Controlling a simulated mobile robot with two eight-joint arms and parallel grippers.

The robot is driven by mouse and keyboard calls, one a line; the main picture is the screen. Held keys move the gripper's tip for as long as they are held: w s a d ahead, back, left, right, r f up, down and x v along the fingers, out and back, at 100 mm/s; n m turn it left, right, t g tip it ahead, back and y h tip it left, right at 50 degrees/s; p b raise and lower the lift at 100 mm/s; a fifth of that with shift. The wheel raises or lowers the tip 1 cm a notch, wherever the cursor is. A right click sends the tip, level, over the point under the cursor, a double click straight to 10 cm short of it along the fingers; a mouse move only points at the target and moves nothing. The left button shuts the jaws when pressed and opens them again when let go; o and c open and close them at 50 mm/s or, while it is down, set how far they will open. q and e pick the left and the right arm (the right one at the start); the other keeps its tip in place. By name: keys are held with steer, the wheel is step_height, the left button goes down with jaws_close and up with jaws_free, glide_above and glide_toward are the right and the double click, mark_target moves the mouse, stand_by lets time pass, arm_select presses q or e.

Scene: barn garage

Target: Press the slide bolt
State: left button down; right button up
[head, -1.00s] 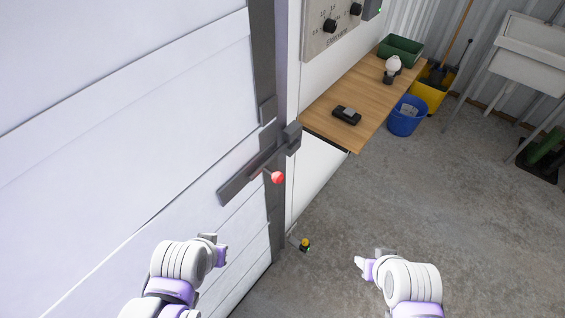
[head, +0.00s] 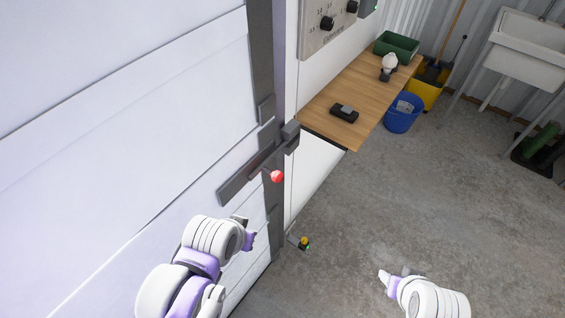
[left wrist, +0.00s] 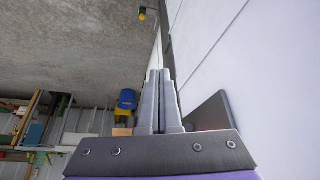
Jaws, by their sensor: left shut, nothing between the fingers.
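The slide bolt (head: 240,181) is a dark grey bar on the white panelled door, running up to the right toward a dark catch (head: 291,132) on the frame. Its red ball knob (head: 277,176) sticks out near the door's edge. My left gripper (head: 246,229) is below the bolt, apart from the knob, close to the door. In the left wrist view its two fingers (left wrist: 158,76) are pressed together and empty. A dark plate with a faint red tint (left wrist: 212,114), likely part of the bolt, is right of them. My right gripper (head: 388,276) is low at right; its fingers are unclear.
A wooden bench (head: 355,100) right of the door holds a black device (head: 344,113) and a green bin (head: 397,46). A blue bucket (head: 403,115) stands beside it. A small yellow-topped device (head: 304,243) is low by the frame. The concrete floor at right is mostly clear.

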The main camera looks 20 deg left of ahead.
arm_select(q)
steer(key=w+d+r+m, duration=0.1)
steer(key=w+r, duration=0.6)
steer(key=w, duration=0.2)
steer(key=w+d+r+g, duration=0.1)
steer(key=w+r, duration=0.6)
steer(key=w, duration=0.3)
steer(key=shift+w+d+r+m+h, duration=0.25)
steer(key=shift+d+r+m+h, duration=0.05)
steer(key=shift+d+r+m, duration=0.1)
step_height(320, 180, down, 10)
steer(key=shift+s+f, duration=0.15)
steer(key=shift+s, duration=0.05)
steer(key=shift+s+a, duration=0.1)
